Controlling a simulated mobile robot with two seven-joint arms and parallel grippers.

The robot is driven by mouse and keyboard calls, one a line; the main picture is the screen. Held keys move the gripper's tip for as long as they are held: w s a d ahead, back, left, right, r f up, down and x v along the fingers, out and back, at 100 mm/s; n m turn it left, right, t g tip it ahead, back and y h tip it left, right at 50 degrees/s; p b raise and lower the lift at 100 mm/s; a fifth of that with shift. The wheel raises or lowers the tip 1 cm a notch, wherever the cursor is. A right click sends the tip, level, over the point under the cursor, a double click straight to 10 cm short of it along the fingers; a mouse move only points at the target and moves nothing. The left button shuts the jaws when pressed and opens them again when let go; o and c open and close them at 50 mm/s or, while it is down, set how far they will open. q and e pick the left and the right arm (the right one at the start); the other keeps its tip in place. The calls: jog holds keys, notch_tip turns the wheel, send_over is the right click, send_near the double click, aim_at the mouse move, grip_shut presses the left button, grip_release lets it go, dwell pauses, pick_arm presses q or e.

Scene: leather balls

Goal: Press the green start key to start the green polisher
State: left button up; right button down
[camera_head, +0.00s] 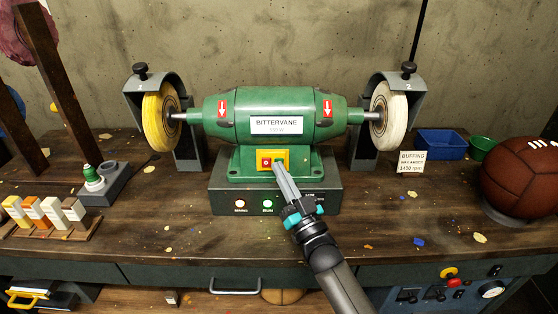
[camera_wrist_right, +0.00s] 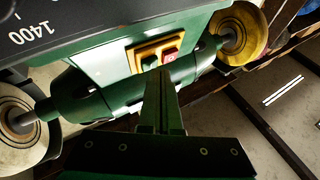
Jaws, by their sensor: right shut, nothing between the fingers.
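The green polisher (camera_head: 275,113) stands on the bench, with a yellow wheel (camera_head: 160,117) at left and a white wheel (camera_head: 389,115) at right. Its yellow switch plate (camera_head: 286,153) carries a red key (camera_head: 265,162) and, right of it, the green start key, mostly behind my gripper tip. In the right wrist view the green key (camera_wrist_right: 149,62) shows beside the red key (camera_wrist_right: 171,57). My right gripper (camera_head: 279,167) is shut and empty, its tips at the green key; I cannot tell whether they touch. My left gripper is not in view.
The grey base (camera_head: 224,202) has a glowing green lamp (camera_head: 267,203) and a pale red-rimmed lamp (camera_head: 240,203). A brown ball (camera_head: 520,177), blue bin (camera_head: 441,144) and small sign (camera_head: 411,162) are at right. Wax bars (camera_head: 37,212) and a green-topped bottle (camera_head: 93,178) are at left.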

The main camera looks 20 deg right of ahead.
jog(key=shift+s+a+r, duration=0.1)
jog(key=shift+s, duration=0.3)
jog(key=shift+s+p, duration=0.1)
jog(key=shift+p, duration=0.25)
jog(key=s+p, duration=0.1)
jog(key=s+a+p, duration=0.1)
jog(key=s, duration=0.1)
jog(key=s+r+p, duration=0.1)
jog(key=shift+s+a, duration=0.2)
jog(key=shift+s, duration=0.05)
dwell(0.4)
